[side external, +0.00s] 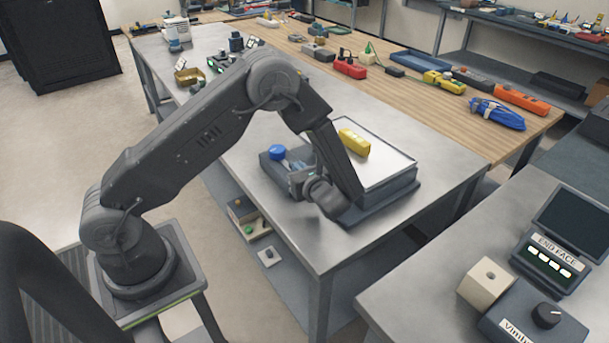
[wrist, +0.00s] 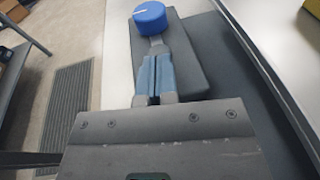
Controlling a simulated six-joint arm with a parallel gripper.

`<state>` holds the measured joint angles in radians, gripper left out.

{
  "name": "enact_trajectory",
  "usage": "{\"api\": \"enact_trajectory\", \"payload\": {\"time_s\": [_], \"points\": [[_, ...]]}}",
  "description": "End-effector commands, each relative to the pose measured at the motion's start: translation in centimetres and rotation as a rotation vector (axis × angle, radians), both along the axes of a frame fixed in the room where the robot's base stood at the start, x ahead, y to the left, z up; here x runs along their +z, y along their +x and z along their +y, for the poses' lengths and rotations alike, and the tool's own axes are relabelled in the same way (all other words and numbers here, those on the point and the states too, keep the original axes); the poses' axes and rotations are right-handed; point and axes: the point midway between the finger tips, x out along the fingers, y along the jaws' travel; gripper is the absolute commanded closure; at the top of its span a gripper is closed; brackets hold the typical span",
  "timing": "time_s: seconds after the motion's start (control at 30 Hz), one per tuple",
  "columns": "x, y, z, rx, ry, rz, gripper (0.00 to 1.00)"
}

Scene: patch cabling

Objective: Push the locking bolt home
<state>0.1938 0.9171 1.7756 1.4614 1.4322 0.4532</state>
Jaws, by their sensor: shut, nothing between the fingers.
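The locking bolt's blue round knob (side external: 277,152) with a white mark stands at the left end of a dark grey housing. It also shows at the top of the wrist view (wrist: 151,17). My gripper (side external: 287,165) is beside the knob, its fingers pointing toward it. In the wrist view my gripper's blue-grey fingers (wrist: 154,56) are together and empty, just short of the knob. Whether they touch the knob or its mount I cannot tell. The bolt's shaft is not clearly visible, so how far it is in cannot be told.
The dark grey housing (wrist: 195,65) lies under my fingers. A pale panel (side external: 385,160) with a yellow connector block (side external: 354,141) adjoins it on the right. The metal bench (side external: 222,178) has a free edge at left. Another bench with an end face screen (side external: 548,258) stands at right.

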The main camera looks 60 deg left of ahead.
Motion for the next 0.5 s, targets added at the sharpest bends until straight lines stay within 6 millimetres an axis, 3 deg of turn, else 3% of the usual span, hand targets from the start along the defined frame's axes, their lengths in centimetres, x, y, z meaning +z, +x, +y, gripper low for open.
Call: {"api": "enact_trajectory", "payload": {"time_s": [0.27,0.5], "points": [[0.0,0.0,0.2,-0.001,0.000,0.000,1.00],[0.5,-0.4,-2.6,-0.004,0.000,-0.002,1.00]]}}
